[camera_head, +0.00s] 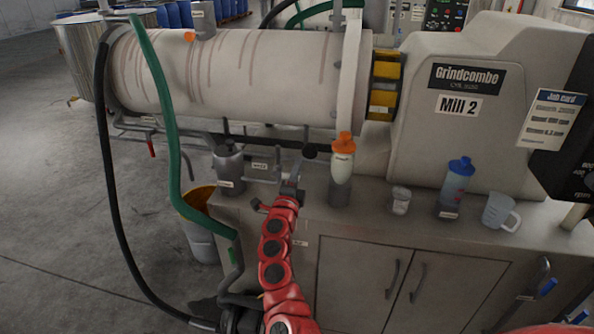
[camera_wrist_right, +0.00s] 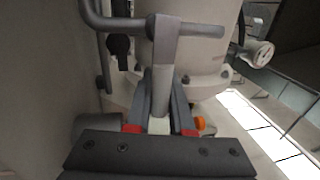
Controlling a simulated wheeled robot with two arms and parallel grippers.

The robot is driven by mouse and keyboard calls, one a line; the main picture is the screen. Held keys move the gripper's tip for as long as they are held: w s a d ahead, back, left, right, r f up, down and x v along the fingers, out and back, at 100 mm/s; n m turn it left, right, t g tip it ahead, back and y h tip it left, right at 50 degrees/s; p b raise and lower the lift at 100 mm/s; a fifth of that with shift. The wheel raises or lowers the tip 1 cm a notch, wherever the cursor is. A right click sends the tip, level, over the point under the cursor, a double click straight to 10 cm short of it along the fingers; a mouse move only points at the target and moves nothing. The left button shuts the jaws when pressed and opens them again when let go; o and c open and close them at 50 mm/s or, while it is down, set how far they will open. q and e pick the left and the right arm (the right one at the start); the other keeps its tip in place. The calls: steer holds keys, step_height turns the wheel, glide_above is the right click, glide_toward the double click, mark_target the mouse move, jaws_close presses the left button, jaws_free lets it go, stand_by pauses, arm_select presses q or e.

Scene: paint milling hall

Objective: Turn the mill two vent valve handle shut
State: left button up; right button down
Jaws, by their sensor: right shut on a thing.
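The mill marked "Mill 2" (camera_head: 458,104) fills the right half of the head view, with its pale horizontal cylinder (camera_head: 235,80) to the left. My right gripper (camera_head: 291,183), on the red arm, reaches the pipework below the cylinder, above the cabinet top. In the right wrist view, a flat grey valve handle (camera_wrist_right: 164,62) runs down from a grey crossbar between the fingers of my right gripper (camera_wrist_right: 161,102). The gripper is shut on this handle. In the head view the handle is mostly hidden at the gripper. My left gripper is not in view.
A grey canister (camera_head: 229,165) stands left of my gripper, and an orange-capped bottle (camera_head: 342,165) stands close right. A small cup (camera_head: 401,200), blue bottle (camera_head: 456,184) and measuring jug (camera_head: 498,212) stand further right. Green hose (camera_head: 163,90) and black hose (camera_head: 103,170) hang left.

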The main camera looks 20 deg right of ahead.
steer(key=c, duration=0.8)
jaws_free()
steer(key=b+v, duration=0.1)
steer(key=v, duration=1.6)
steer(key=shift+s+a+f, duration=0.1)
steer(key=shift+a, duration=0.05)
